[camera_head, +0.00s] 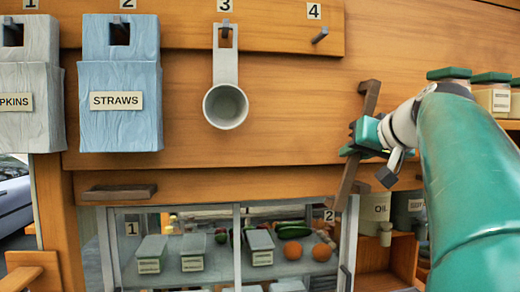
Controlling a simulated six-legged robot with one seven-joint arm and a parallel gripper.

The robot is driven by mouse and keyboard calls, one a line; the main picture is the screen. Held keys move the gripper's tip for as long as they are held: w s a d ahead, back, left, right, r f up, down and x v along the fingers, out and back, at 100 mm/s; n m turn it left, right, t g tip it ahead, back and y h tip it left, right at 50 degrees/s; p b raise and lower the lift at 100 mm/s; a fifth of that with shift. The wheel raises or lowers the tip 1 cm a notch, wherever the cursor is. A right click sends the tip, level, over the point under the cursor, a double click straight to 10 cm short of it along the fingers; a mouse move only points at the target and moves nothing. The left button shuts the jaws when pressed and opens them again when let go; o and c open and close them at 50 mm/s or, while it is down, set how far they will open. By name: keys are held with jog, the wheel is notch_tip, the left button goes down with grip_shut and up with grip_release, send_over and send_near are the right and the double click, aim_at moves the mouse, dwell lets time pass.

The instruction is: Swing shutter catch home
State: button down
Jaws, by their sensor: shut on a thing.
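A dark brown wooden shutter catch (347,183) stands steeply tilted on the wooden wall at the right, its top leaning right. Its lower end reaches down near the small sign "2" over the glazed opening. My green gripper (361,149) is shut on this catch around its middle part. The jaws hide that stretch of the catch. A second brown catch (119,192) lies level on the lower wooden beam at the left, apart from my gripper.
A blue STRAWS holder (120,117), a grey napkin holder (27,128) and a grey cup holder (225,104) hang from numbered pegs. Peg 4 (320,36) is bare. Glass panes (188,268) show food trays behind. An OIL canister (374,208) stands at lower right.

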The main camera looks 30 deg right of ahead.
jog(key=shift+s+d+f+n+h, duration=0.1)
jog(key=shift+s+d+n+h, duration=0.25)
jog(key=shift+d, duration=0.3)
jog(key=shift+d+f+n+h, duration=0.1)
jog(key=shift+d+n+h, duration=0.1)
jog(key=shift+d+n, duration=0.35)
jog(key=shift+s+d+f+n+h, duration=0.1)
jog(key=shift+s+d+n+h, duration=0.15)
jog(key=shift+d, duration=0.5)
jog(key=c, duration=1.2)
grip_release()
jog(key=shift+w+d, duration=0.1)
jog(key=shift+c, duration=0.2)
jog(key=v, duration=1.4)
jog(key=shift+r, duration=0.25)
jog(key=shift+w, duration=0.1)
jog(key=shift+w+f+g, duration=0.1)
jog(key=shift+g, duration=0.2)
